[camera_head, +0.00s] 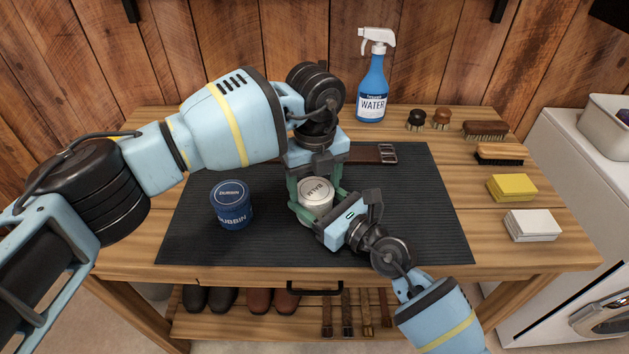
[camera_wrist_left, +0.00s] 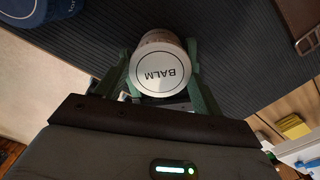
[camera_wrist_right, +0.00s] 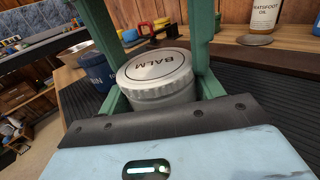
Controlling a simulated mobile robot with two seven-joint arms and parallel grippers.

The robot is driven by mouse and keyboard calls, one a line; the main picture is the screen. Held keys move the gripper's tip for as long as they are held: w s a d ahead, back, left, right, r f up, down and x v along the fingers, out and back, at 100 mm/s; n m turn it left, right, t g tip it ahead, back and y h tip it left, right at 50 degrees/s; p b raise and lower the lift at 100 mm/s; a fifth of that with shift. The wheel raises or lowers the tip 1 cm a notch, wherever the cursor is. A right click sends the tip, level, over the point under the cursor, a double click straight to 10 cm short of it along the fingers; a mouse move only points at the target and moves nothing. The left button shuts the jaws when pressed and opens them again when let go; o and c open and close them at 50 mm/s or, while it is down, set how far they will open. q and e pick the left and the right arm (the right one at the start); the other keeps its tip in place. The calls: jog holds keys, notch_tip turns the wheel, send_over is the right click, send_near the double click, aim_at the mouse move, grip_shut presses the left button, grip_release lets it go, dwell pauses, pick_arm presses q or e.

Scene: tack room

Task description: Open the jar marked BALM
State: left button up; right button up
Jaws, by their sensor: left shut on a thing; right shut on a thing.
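The jar marked BALM (camera_head: 316,187) stands upright on the dark mat, its pale lid facing up. In the right wrist view, the lid (camera_wrist_right: 156,66) sits on the silvery jar body (camera_wrist_right: 165,95). My left gripper (camera_head: 318,184) reaches down from above, its green fingers on either side of the lid, shut on it. The lid's lettering also shows between these fingers in the left wrist view (camera_wrist_left: 163,73). My right gripper (camera_head: 312,207) comes in low from the front right and is shut on the jar body. Its fingers partly hide the jar in the head view.
A blue DUBBIN tin (camera_head: 232,204) stands left of the jar on the mat (camera_head: 420,220). A strap with a buckle (camera_head: 384,153) lies behind. A WATER spray bottle (camera_head: 373,80), brushes (camera_head: 486,130) and yellow (camera_head: 512,188) and white (camera_head: 532,225) blocks line the back and right. The mat's right part is clear.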

aim_at(315, 190)
pick_arm(q)
jog(key=n, duration=0.8)
jog(key=shift+n, duration=0.4)
jog(key=shift+r, duration=0.3)
jog(key=shift+r, duration=0.75)
jog(key=shift+r, duration=0.1)
jog(key=shift+r, duration=2)
pick_arm(e)
jog(key=o, duration=2)
jog(key=shift+c, duration=0.2)
